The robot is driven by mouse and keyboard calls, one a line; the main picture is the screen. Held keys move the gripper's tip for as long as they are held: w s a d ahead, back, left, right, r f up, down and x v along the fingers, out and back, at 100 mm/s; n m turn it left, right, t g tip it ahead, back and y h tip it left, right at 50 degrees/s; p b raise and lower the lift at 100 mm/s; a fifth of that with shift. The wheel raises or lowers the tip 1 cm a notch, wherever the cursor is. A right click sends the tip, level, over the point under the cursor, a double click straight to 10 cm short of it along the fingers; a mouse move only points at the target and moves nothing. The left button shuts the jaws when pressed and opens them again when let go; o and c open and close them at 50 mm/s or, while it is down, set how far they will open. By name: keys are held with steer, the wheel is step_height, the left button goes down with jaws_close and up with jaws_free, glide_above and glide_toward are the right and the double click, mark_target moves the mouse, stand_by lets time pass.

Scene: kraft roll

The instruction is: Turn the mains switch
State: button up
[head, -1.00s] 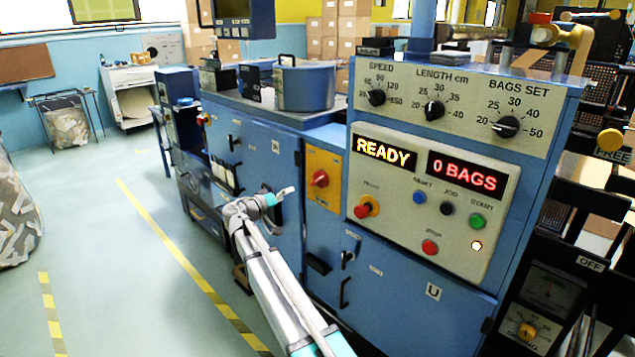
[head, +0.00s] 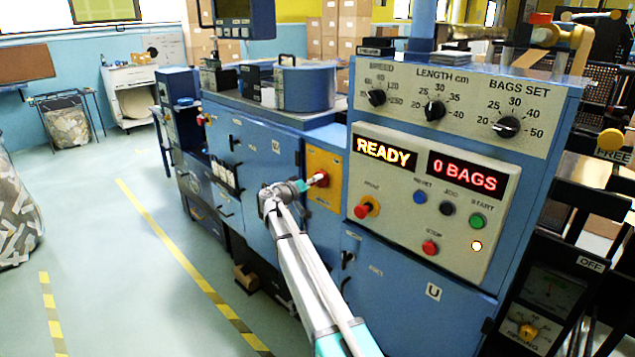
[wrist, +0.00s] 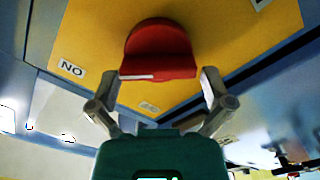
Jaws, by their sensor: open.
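The mains switch is a red rotary knob (wrist: 158,52) on a yellow plate (wrist: 215,30) in the wrist view, with a white mark along its near edge. In the head view the knob (head: 321,178) sits on the yellow plate (head: 323,199) on the blue machine's front, partly covered by my gripper. My gripper (head: 311,184) reaches it from the left. In the wrist view my gripper (wrist: 160,90) is open, with one finger on each side of the knob's near edge. I cannot tell whether the fingers touch it. A label reading "NO" is beside the knob.
A control panel (head: 410,225) with lit READY and 0 BAGS displays is right of the plate. Open floor (head: 110,260) lies to the left.

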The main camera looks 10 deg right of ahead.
steer(key=shift+w+d, duration=0.1)
steer(key=shift+d, duration=0.1)
steer(key=shift+c, duration=0.3)
steer(key=c, duration=0.6)
steer(key=shift+d, duration=0.35)
steer(key=shift+c, duration=0.6)
steer(key=shift+a, duration=0.3)
